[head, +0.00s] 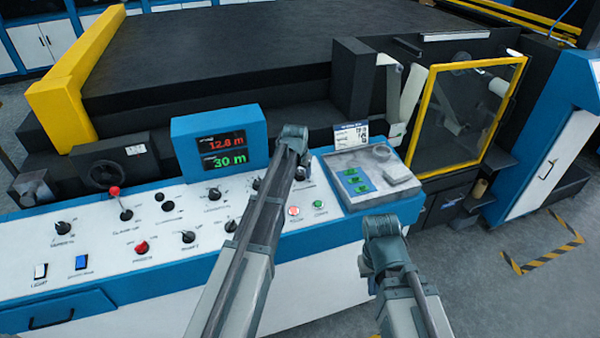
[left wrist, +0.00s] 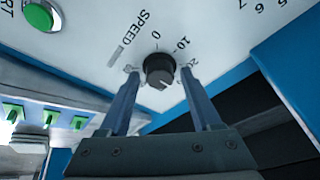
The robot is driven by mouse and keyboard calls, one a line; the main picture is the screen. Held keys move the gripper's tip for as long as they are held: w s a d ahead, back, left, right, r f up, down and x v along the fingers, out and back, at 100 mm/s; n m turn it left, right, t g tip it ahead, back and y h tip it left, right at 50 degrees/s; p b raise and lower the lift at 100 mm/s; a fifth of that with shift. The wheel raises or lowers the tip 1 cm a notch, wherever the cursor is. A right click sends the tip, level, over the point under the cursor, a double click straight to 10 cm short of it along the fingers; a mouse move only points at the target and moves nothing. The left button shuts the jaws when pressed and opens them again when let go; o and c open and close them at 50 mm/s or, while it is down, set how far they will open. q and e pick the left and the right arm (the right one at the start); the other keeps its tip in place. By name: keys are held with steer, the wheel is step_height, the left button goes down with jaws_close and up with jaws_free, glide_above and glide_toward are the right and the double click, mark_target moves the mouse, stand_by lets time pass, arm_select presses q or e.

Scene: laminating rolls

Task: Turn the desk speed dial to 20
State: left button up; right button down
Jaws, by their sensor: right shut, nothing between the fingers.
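The black speed dial (left wrist: 160,66) sits on the white panel in the left wrist view, beside the printed word SPEED and a scale with 0, 10 and a partly hidden 20. I cannot read its setting surely. My left gripper (left wrist: 160,76) is open, one finger on each side of the dial, with small gaps visible. My right gripper (head: 380,226) is shut and empty in front of the desk.
A blue display (head: 219,136) shows red and green numbers. Left of my arm are several knobs and a red-topped lever (head: 119,200). Red (head: 293,211) and green (head: 318,205) buttons lie close to my left arm. A grey tray (head: 371,175) is at right.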

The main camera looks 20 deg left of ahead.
arm_select(q)
jaws_close()
steer(key=n+y, duration=0.1)
steer(key=n, duration=0.3)
steer(key=shift+d+n, duration=0.1)
steer(key=shift+n, duration=0.2)
steer(key=shift+n+g+y, duration=0.3)
steer(key=shift+n+y, duration=0.3)
steer(key=shift+n, duration=1.5)
steer(key=shift+o, duration=1.1)
jaws_free()
